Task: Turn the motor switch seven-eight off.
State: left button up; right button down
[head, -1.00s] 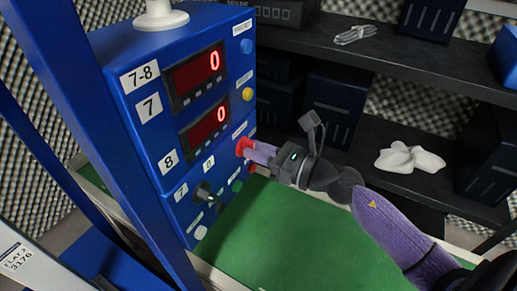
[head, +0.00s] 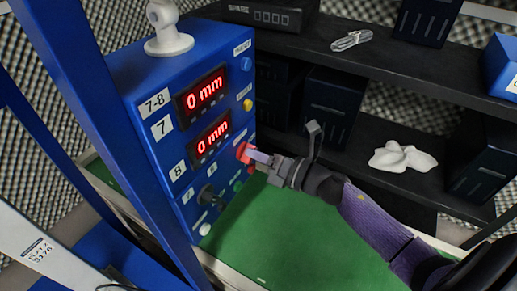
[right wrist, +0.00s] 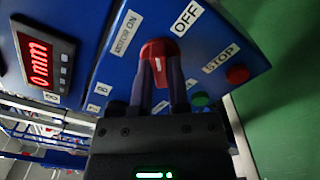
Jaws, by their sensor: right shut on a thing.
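My right gripper (head: 256,157) reaches the knob from the right. In the right wrist view the red knob (right wrist: 158,51) is between the two fingers of my gripper (right wrist: 161,70), which are shut on it. The MOTOR ON label (right wrist: 128,35) is left of the knob and the OFF label (right wrist: 187,18) is right of it. The knob's lower part is partly hidden by the fingers. My left gripper is not in view.
Two red displays (head: 205,92) read 0 mm. A red button (right wrist: 237,74) by the STOP label and a green button (right wrist: 200,99) are close to my right fingers. A black selector (head: 206,195) is below.

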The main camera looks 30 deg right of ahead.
jog(key=m+p, duration=0.3)
jog(key=m, duration=0.5)
jog(key=shift+f+p, duration=0.15)
jog(key=shift+p, duration=0.15)
dwell(0.5)
jog(key=c, duration=0.6)
grip_release()
